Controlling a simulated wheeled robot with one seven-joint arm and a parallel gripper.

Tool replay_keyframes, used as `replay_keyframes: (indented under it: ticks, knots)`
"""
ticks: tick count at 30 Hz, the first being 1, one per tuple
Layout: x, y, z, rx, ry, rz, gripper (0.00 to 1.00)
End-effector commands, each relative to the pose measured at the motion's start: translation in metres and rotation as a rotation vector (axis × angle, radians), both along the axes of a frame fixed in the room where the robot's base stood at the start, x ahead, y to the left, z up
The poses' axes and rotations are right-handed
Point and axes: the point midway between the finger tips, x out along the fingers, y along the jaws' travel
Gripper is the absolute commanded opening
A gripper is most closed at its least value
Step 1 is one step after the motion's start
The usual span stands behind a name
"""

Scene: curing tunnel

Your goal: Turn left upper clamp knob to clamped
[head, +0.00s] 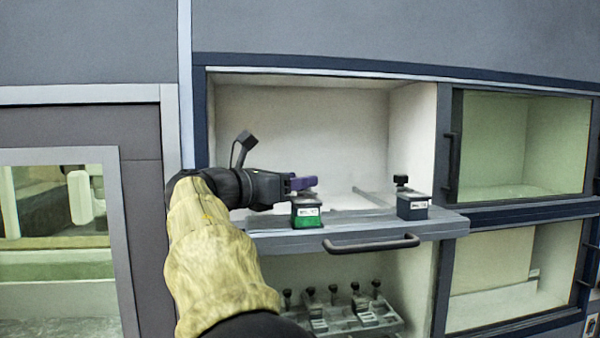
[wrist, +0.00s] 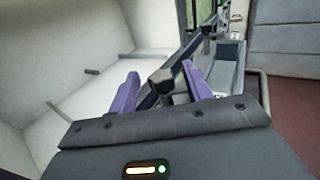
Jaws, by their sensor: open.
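The left upper clamp (head: 308,213) is a dark block with a white label and a green lower front, on the left part of the pulled-out upper tray (head: 440,224). My gripper (head: 303,183), with purple fingers, is at the top of this clamp and hides its knob in the head view. In the wrist view the dark knob (wrist: 160,80) stands between the two open fingers (wrist: 160,70), with a gap visible on each side. The right upper clamp (head: 411,207) has a black knob (head: 401,181) on top; its knob also shows farther off in the wrist view (wrist: 208,31).
The tray's front bar handle (head: 370,244) sticks out below the clamps. A lower tray (head: 350,318) carries several black-knobbed clamps. The open bay's pale inner wall (head: 300,120) rises behind the upper tray. Closed glazed doors (head: 525,145) stand at the right.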

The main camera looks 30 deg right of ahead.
Motion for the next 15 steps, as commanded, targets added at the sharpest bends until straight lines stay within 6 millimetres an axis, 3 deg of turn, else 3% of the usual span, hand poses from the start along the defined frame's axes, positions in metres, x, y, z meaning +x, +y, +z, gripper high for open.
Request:
replay_keyframes:
  ticks: [5,13,15]
  knots:
    - [0.0037,-0.0145,0.0006,0.000,-0.001,-0.001,0.50]
    - [0.0043,-0.0149,-0.0004,0.000,-0.001,0.002,0.50]
    - [0.0043,-0.0149,-0.0004,0.000,-0.001,0.002,0.38]
